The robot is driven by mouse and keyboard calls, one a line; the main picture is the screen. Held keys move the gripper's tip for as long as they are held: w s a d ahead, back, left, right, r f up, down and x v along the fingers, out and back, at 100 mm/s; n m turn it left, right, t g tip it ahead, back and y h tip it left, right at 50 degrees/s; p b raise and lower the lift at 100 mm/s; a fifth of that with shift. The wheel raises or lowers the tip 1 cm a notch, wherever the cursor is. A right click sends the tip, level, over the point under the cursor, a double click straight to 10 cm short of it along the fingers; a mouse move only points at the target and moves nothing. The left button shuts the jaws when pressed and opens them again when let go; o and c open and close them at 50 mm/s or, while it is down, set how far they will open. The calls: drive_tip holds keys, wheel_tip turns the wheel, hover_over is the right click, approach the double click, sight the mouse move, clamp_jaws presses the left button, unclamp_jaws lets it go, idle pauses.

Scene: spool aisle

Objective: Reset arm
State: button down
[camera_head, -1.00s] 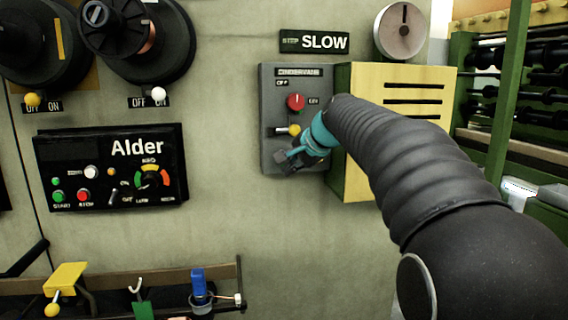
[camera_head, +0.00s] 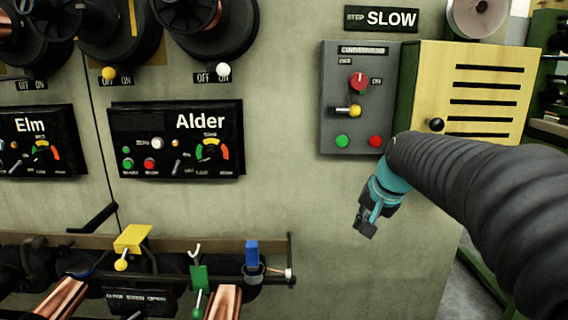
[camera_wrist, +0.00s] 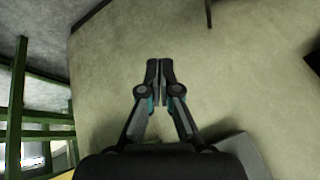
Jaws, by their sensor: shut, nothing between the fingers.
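My gripper (camera_head: 366,222) hangs at the end of my dark ribbed arm, below the grey control box, apart from it in the picture. In the wrist view my gripper (camera_wrist: 159,66) is shut, its two fingertips close together with nothing between them. Behind the fingertips is bare pale wall (camera_wrist: 220,75). The arm reaches in from the right side of the head view and covers part of the wall and the yellow cabinet's lower edge.
The grey control box (camera_head: 347,125) carries a red knob, a yellow-tipped lever, and green and red buttons. A yellow slotted cabinet (camera_head: 487,75) adjoins it. The Alder panel (camera_head: 177,140) is on the left. A rail (camera_head: 200,243) with coloured clamps runs below. Wall left of my gripper is clear.

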drive_tip(key=s+a+f+n+h, duration=0.1)
drive_tip(key=s+f, duration=0.3)
drive_tip(key=s, duration=0.9)
drive_tip(key=s+a+f+n, duration=0.1)
drive_tip(key=s+f+n, duration=0.3)
drive_tip(key=s, duration=0.9)
drive_tip(key=shift+s+f+h, duration=0.3)
drive_tip(key=shift+f+h, duration=0.05)
drive_tip(key=shift+h, duration=0.05)
